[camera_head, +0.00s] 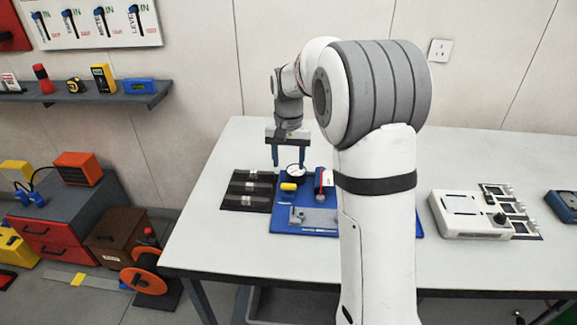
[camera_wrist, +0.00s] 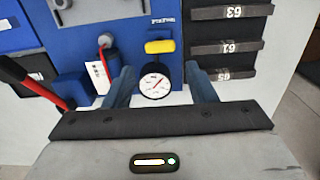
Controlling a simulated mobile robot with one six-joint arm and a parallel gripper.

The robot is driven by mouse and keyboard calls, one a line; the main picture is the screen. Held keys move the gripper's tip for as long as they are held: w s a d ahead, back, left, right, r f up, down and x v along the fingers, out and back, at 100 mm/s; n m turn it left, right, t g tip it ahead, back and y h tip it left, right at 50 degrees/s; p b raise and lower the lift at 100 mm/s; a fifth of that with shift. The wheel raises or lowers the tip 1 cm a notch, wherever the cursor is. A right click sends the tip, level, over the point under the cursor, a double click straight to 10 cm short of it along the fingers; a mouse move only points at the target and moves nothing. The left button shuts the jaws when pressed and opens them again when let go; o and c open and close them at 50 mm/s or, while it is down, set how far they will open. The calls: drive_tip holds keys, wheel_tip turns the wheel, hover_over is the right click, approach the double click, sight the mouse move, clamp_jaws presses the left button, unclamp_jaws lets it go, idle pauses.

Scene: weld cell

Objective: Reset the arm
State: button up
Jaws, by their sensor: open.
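My gripper (camera_head: 289,158) hangs from my arm above the left part of the white table, with its two blue fingers pointing down and apart. In the wrist view the fingers (camera_wrist: 164,85) show spread, with a round white dial gauge (camera_wrist: 154,79) visible between them. I cannot tell how far the gauge lies below the fingertips. The gauge is near the back edge of a blue board (camera_head: 280,221). Nothing shows gripped. My arm hides part of the board in the head view.
A yellow piece (camera_head: 289,187) and a tagged red-topped item (camera_head: 324,182) sit on the board. Dark numbered slots (camera_head: 247,188) lie left of it. A white device (camera_head: 462,214) stands at right. Table (camera_head: 215,243) front left is clear. A shelf (camera_head: 75,95) hangs on the wall.

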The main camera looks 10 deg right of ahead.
drive_tip(key=s+r+n+t, duration=0.2)
drive_tip(key=s+n, duration=0.1)
drive_tip(key=s, duration=2.5)
drive_tip(key=shift+s+r+n+t, duration=0.15)
drive_tip(key=shift+s+n+t, duration=0.15)
drive_tip(key=shift+n, duration=0.1)
